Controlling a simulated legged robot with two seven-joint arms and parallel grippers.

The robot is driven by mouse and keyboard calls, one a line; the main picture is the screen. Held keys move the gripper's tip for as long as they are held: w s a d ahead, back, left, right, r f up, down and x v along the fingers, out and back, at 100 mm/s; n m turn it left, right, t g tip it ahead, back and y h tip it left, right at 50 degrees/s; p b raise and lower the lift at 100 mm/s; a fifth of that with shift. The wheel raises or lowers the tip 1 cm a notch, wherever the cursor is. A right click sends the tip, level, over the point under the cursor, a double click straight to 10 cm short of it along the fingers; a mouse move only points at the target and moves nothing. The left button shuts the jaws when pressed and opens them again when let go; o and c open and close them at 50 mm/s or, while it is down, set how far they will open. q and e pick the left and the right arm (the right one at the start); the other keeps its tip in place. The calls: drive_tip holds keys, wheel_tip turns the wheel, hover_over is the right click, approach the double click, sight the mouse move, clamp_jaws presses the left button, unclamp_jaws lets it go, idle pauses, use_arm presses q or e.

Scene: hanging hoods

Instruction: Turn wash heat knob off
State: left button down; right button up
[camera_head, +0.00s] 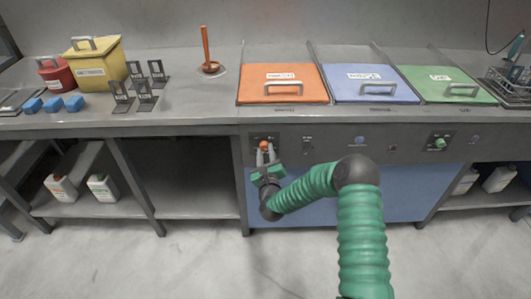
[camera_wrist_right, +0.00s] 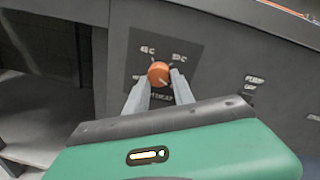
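The wash heat knob is a round orange knob (camera_head: 264,146) on the dark front panel, below the orange lid. In the right wrist view the knob (camera_wrist_right: 158,74) sits on a dark plate with white markings and partly readable text ending in "HEAT". My right gripper (camera_head: 265,155) is at the knob, its two grey fingers on either side of it. In the right wrist view the fingertips (camera_wrist_right: 160,82) flank the knob's lower part. Whether both fingers press on it cannot be told. My left gripper is not in view.
Orange (camera_head: 283,83), blue (camera_head: 371,83) and green (camera_head: 444,84) handled lids lie on the counter. A blue knob (camera_head: 360,141) and a green knob (camera_head: 440,143) are farther right on the panel. Yellow (camera_head: 95,62) and red (camera_head: 56,74) containers stand at left. Open shelves are below.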

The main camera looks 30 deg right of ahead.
drive_tip(key=shift+a+r, duration=0.1)
drive_tip(key=shift+a, duration=0.1)
clamp_jaws()
drive_tip(key=shift+d, duration=0.1)
